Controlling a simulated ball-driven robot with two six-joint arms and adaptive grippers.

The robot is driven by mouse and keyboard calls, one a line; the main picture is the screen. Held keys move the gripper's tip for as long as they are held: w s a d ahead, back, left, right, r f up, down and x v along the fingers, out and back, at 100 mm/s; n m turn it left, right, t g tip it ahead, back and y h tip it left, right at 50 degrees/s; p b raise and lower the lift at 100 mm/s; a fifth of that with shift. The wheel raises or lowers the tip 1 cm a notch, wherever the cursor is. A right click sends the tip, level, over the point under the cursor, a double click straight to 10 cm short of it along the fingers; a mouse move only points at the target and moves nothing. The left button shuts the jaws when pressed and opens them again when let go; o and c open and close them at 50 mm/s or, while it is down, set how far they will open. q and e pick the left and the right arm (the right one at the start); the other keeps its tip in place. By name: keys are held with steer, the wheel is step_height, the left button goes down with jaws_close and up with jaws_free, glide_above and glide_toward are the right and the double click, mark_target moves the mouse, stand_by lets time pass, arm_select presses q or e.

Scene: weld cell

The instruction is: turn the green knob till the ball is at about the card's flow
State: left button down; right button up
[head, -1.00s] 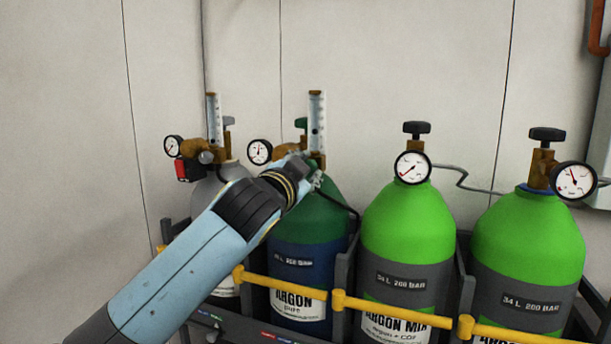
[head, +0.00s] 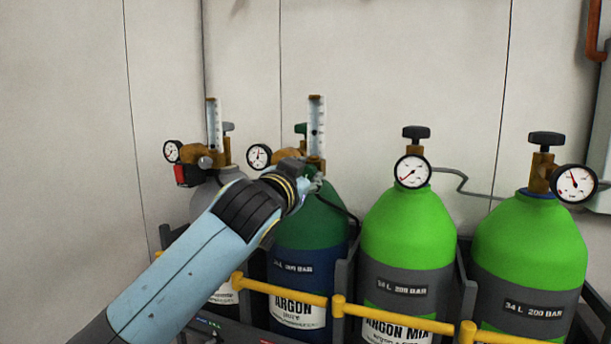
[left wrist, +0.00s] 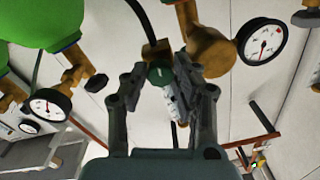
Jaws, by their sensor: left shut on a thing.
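The green knob (left wrist: 159,73) is between the fingertips of my left gripper (left wrist: 160,78) in the left wrist view. The gripper is shut on it. In the head view my left gripper (head: 314,181) is at the regulator of the dark green argon cylinder (head: 318,219), and the knob is mostly hidden there. The flow tube (head: 316,127) stands upright above the regulator. A small dark mark shows in it, but I cannot read the ball's level. It also shows partly behind the knob in the left wrist view (left wrist: 174,104). No card is clearly in view. My right gripper is not in view.
A round gauge (head: 258,157) sits left of the regulator. A grey cylinder with its own flow tube (head: 214,125) stands further left. Two bright green cylinders (head: 408,225) stand to the right. A yellow rail (head: 390,318) runs across the front.

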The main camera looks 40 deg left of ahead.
arm_select(q)
steer(key=shift+f, duration=0.2)
steer(key=c, duration=1.1)
jaws_free()
steer(key=shift+o, duration=0.2)
steer(key=shift+r, duration=0.15)
steer(key=v, duration=1.2)
